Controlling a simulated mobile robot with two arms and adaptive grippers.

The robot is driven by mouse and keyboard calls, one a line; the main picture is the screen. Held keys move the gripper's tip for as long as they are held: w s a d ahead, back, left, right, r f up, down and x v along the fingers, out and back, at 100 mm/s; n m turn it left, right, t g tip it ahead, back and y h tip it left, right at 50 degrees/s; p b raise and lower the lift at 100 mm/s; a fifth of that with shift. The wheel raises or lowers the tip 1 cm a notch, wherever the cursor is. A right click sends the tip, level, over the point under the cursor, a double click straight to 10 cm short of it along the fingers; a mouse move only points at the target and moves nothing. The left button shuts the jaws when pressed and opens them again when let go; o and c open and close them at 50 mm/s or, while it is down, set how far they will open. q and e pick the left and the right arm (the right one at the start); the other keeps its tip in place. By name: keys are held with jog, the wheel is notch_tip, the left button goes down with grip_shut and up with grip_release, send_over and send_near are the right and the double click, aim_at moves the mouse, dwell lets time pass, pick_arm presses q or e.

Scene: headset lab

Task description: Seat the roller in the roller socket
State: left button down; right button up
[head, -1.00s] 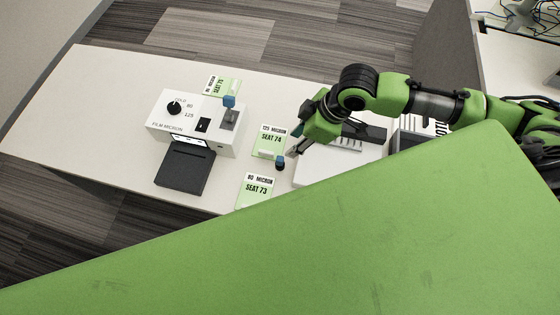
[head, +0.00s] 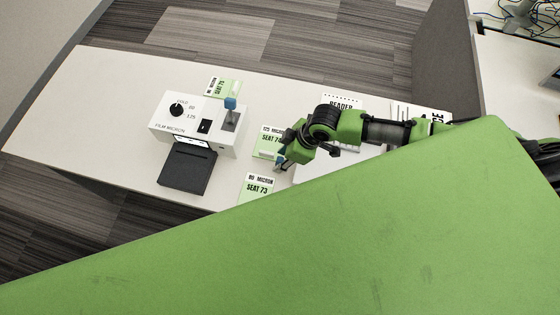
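My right gripper (head: 280,164) points down at the table, just right of the "SEAT 74" card and above the "SEAT 73" card. A small blue and dark piece (head: 281,157), which may be the roller, shows right at its fingertips. The fingers and wrist partly hide it, so I cannot tell whether they grip it. The white "FILM MICRON" machine (head: 183,143) stands to the left, with a dial, a blue-topped lever (head: 230,104) and a black tray (head: 187,168) in front. I cannot make out a roller socket for certain. My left gripper is out of view.
Green cards lie at "SEAT 74" (head: 266,134), "SEAT 73" (head: 258,187) and behind the machine (head: 224,85). A "READER" sheet (head: 341,101) lies behind my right arm. A large green surface, apparently mine, hides the near table. The table's left end (head: 85,110) is clear.

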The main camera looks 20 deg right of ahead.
grip_shut()
jog(key=shift+r, duration=0.1)
